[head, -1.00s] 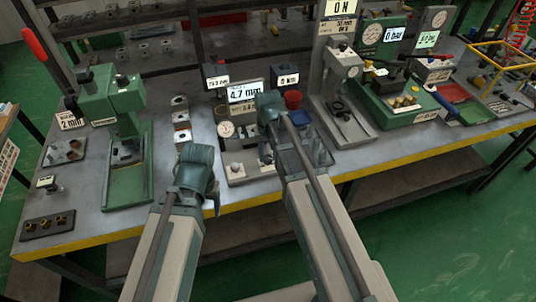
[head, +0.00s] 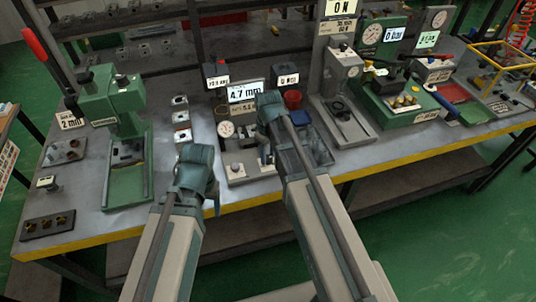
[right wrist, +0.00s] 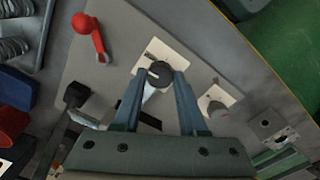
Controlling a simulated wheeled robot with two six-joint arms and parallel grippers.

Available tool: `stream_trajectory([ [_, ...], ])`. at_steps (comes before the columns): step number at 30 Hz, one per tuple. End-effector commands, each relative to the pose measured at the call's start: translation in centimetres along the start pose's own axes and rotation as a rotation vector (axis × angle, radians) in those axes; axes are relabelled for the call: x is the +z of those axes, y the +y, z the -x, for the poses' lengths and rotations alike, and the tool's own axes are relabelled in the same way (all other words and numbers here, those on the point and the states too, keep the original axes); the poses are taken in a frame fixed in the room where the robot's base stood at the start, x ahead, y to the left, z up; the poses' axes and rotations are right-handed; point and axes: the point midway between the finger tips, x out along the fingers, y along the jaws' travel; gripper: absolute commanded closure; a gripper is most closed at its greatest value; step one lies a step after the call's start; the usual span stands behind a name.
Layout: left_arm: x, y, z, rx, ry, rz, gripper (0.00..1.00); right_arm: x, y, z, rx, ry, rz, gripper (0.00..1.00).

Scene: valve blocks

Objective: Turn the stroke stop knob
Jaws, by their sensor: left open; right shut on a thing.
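The black stroke stop knob (right wrist: 160,73) has a light pointer line and sits on a white plate with a scale slot, in the right wrist view. My right gripper (right wrist: 159,77) is shut on this knob, one finger on each side. In the head view my right gripper (head: 264,142) reaches down over the grey valve station, and its wrist hides the knob. A display (head: 246,91) behind it reads 4.7 mm. My left gripper (head: 197,168) is open and empty, left of the station; its fingertips are mostly hidden behind its own wrist.
A grey knob (right wrist: 217,107) on another white plate and a red-ball lever (right wrist: 90,28) flank the held knob. A dial gauge (head: 226,129) stands on the station. A green press (head: 122,120) stands left, a grey press (head: 342,90) right. The bench front edge is yellow.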

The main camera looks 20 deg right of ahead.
Motion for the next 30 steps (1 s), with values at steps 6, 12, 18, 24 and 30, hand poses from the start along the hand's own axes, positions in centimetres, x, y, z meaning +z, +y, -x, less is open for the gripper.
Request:
stream_trajectory([
  [6, 0.0, 0.0, -0.01, 0.0, 0.0, 0.0, 0.31, 0.03, -0.02, -0.01, 0.0, -0.001, 0.024, 1.0],
  [12, 0.0, 0.0, -0.01, 0.0, 0.0, 0.0, 0.31, 0.03, -0.02, -0.01, -0.001, -0.001, 0.026, 1.0],
  [18, 0.0, 0.0, -0.01, 0.0, 0.0, 0.0, 0.31, 0.04, -0.02, -0.01, -0.001, -0.001, 0.025, 0.52],
  [24, 0.0, 0.0, -0.01, 0.0, 0.0, 0.0, 0.31, 0.02, -0.01, -0.01, 0.0, 0.0, 0.025, 0.29],
  [30, 0.0, 0.0, 0.01, 0.0, 0.0, 0.0, 0.31, 0.01, 0.0, 0.01, 0.0, 0.0, 0.024, 0.29],
])
